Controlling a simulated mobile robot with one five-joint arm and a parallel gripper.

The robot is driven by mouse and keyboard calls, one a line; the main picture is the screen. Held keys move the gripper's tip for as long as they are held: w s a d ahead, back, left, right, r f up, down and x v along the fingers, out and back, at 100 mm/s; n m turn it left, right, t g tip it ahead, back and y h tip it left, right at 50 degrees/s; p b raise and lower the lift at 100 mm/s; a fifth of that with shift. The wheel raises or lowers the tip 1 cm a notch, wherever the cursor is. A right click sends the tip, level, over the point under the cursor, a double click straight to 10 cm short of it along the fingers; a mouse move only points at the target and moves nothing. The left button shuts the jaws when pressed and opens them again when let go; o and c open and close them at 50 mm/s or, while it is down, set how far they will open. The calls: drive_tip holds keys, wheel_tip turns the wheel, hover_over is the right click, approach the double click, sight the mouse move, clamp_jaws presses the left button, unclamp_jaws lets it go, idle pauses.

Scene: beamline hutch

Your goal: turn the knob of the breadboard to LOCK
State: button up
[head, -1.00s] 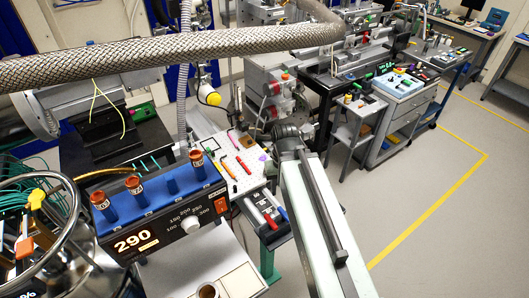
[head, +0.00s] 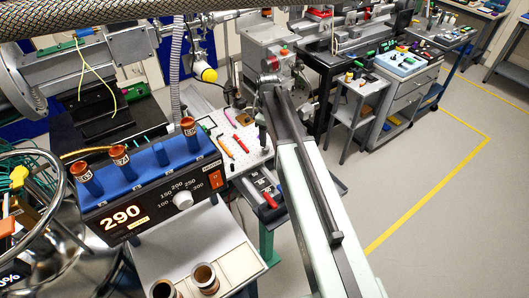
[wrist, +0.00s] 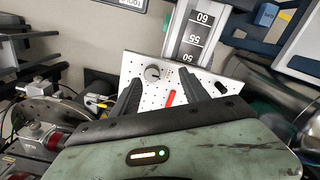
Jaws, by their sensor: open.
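The breadboard (wrist: 205,84) is a white perforated plate in the middle of the wrist view. It also shows in the head view (head: 253,153), left of my arm, with pens on it. A round dark-rimmed knob (wrist: 153,72) sits on the plate near its left side in the wrist view. I cannot read its setting or pick it out in the head view. My gripper (wrist: 160,78) is open and empty. Its two dark fingers point toward the plate, with the knob appearing between their tips. They look apart from it; the exact gap is unclear.
A red marker (wrist: 170,98) lies on the plate between the fingers. A ruler-like scale (wrist: 196,35) rises behind it. A control box (head: 150,205) showing 290, with its own dial, stands left of the arm. Open floor (head: 420,180) lies to the right.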

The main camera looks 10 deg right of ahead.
sight(266, 148)
drive_tip(key=w, duration=0.1)
drive_tip(key=w+f+n, duration=0.1)
drive_tip(key=shift+w+n, duration=0.3)
drive_tip(key=shift+w, duration=0.1)
wheel_tip(266, 148, down, 8)
drive_tip(key=b, duration=0.8)
drive_tip(key=shift+r, duration=0.15)
